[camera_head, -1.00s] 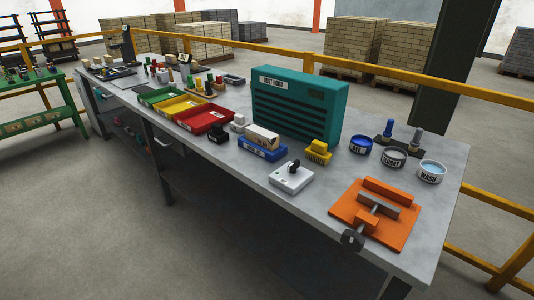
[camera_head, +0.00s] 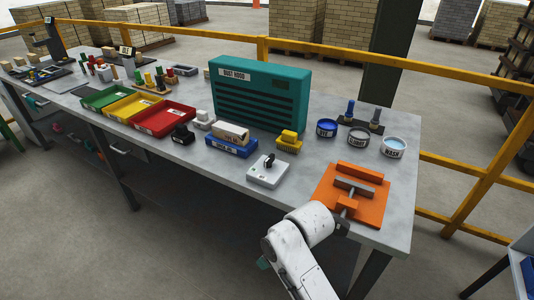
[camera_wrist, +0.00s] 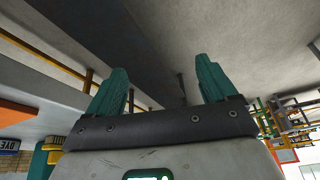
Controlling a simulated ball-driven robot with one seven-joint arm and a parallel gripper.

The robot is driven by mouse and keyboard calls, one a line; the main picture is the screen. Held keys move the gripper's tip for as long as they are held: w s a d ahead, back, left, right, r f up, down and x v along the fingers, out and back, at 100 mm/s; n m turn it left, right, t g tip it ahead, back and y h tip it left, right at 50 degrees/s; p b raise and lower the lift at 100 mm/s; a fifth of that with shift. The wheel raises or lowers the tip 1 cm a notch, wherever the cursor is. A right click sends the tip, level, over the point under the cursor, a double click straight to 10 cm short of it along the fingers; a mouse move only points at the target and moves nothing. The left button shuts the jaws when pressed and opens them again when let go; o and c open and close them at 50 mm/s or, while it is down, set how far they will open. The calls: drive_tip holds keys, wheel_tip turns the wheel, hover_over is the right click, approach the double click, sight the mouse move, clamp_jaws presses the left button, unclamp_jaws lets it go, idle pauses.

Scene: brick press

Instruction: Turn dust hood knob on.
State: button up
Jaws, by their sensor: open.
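The teal dust hood (camera_head: 232,95) stands upright on the workbench, with a label on its upper front and dark slots below. A white control box (camera_head: 262,178) with a black knob (camera_head: 270,161) lies in front of it, near the bench's front edge. The knob's exact setting is too small to read. My gripper (camera_wrist: 157,80) shows in the wrist view with its two teal fingers spread and nothing between them. In the head view my white arm reaches in at the bottom, below the bench's front edge, with the fingers mostly hidden. My gripper is apart from the knob.
An orange clamp fixture (camera_head: 365,205) sits right of the control box. A blue block tray (camera_head: 230,147) and a yellow brush (camera_head: 289,140) are behind it, and cups (camera_head: 393,149) stand back right. Floor in front of the bench is free. A yellow railing (camera_head: 330,59) runs behind.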

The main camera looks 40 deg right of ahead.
drive_tip(key=w+d+r, duration=0.4)
drive_tip(key=w+d, duration=0.1)
drive_tip(key=w, duration=0.5)
drive_tip(key=n+y, duration=0.1)
drive_tip(key=n, duration=0.2)
approach(270, 158)
drive_tip(key=x, duration=0.9)
drive_tip(key=shift+w+f+p, duration=0.1)
drive_tip(key=shift+f+p, duration=0.05)
drive_tip(key=shift+p, duration=0.15)
drive_tip(key=shift+c, duration=0.2)
drive_tip(key=shift+d, duration=0.1)
drive_tip(key=c, duration=1)
